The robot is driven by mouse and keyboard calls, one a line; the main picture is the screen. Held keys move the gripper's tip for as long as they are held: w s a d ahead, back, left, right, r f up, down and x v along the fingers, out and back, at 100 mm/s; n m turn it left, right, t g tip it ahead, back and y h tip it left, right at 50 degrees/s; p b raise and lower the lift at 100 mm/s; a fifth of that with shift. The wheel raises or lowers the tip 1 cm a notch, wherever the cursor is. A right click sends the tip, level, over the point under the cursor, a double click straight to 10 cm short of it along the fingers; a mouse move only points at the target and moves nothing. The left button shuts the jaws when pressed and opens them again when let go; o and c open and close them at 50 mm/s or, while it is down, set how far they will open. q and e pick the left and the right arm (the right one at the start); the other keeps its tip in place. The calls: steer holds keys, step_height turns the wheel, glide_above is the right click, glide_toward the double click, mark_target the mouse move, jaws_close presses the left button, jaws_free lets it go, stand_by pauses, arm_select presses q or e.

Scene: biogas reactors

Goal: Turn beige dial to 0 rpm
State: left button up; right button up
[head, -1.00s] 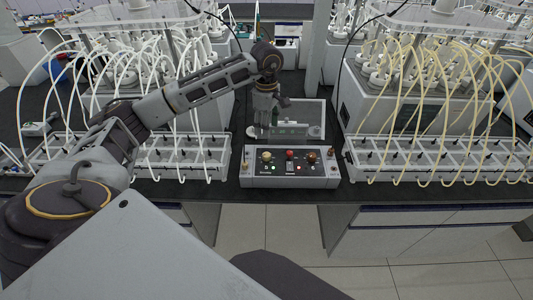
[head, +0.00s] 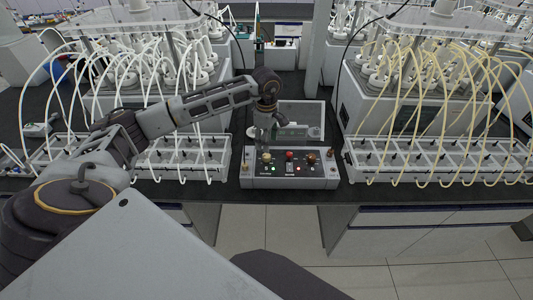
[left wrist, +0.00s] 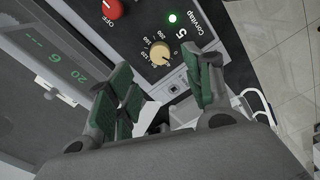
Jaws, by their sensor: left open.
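The beige dial (head: 266,156) is at the left of the grey control box (head: 290,182). In the left wrist view, the beige dial (left wrist: 160,53) sits beside a printed number scale, with a large "5" near it. The angle of its pointer is too small to read surely. My left gripper (head: 266,146) is above and just behind the dial, pointing down. In the left wrist view, my left gripper (left wrist: 157,65) is open, with green-padded fingers on either side of the dial's line of sight. Nothing is between the pads. My right gripper is not in view.
A lit green lamp (left wrist: 172,18) is near the dial. A tilted display panel (head: 300,115) stands behind. White racks with hoses (head: 185,158) flank the box on both sides.

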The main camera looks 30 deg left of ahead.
mark_target(267, 155)
arm_select(q)
steer(key=shift+f+p, duration=0.65)
steer(key=shift+f, duration=3.2)
steer(key=c, duration=1.1)
steer(key=shift+o, duration=0.2)
steer(key=shift+n+b, duration=0.75)
steer(key=shift+n, duration=0.05)
steer(key=shift+n+b, duration=1.05)
steer(key=shift+n, duration=0.55)
steer(key=shift+r, duration=0.1)
